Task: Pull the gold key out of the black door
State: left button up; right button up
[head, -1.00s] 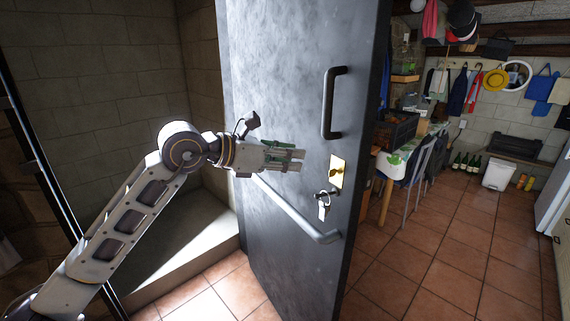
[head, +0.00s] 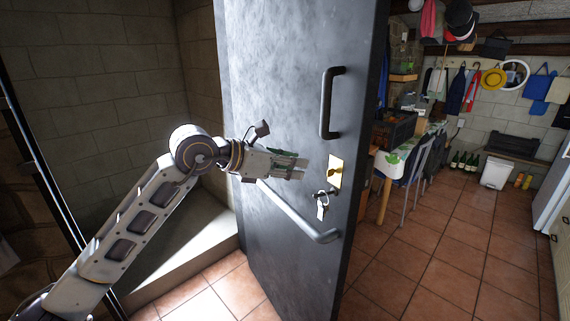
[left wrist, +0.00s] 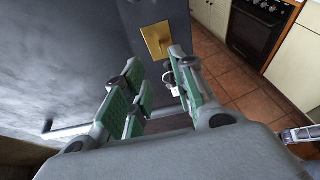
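The black door (head: 275,80) stands ajar, with a gold plate (head: 336,164) near its right edge. A darker gold shape shows on the plate, but I cannot tell whether it is the key. Just below, a ring with a pale hanging piece (head: 321,206) hangs at the lock; it also shows in the left wrist view (left wrist: 171,80). My left gripper (head: 303,168) is left of the plate, apart from it. In the left wrist view its fingers (left wrist: 166,92) are spread and empty, with the plate (left wrist: 156,41) beyond them.
A black pull handle (head: 328,103) stands above the plate. A grey bar (head: 295,217) crosses the door below my gripper. Beyond the door are a table with a dark crate (head: 395,130) and chairs. The tiled floor (head: 445,235) at right is clear.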

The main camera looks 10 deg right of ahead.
pick_arm(q)
jog(key=p, duration=0.1)
send_near(334, 171)
jog(key=x, duration=0.5)
jog(key=shift+w+d+f+p, duration=0.2)
jog(key=shift+d+f+p, duration=0.1)
jog(key=shift+d, duration=0.05)
jog(key=shift+w+d+f, duration=0.1)
jog(key=shift+d, duration=0.1)
pick_arm(e)
jog(key=shift+s+a+r, duration=0.75)
jog(key=shift+a, duration=0.25)
pick_arm(q)
jog(key=c, duration=0.6)
pick_arm(e)
jog(key=shift+w, duration=0.8)
jog(key=shift+s, duration=0.1)
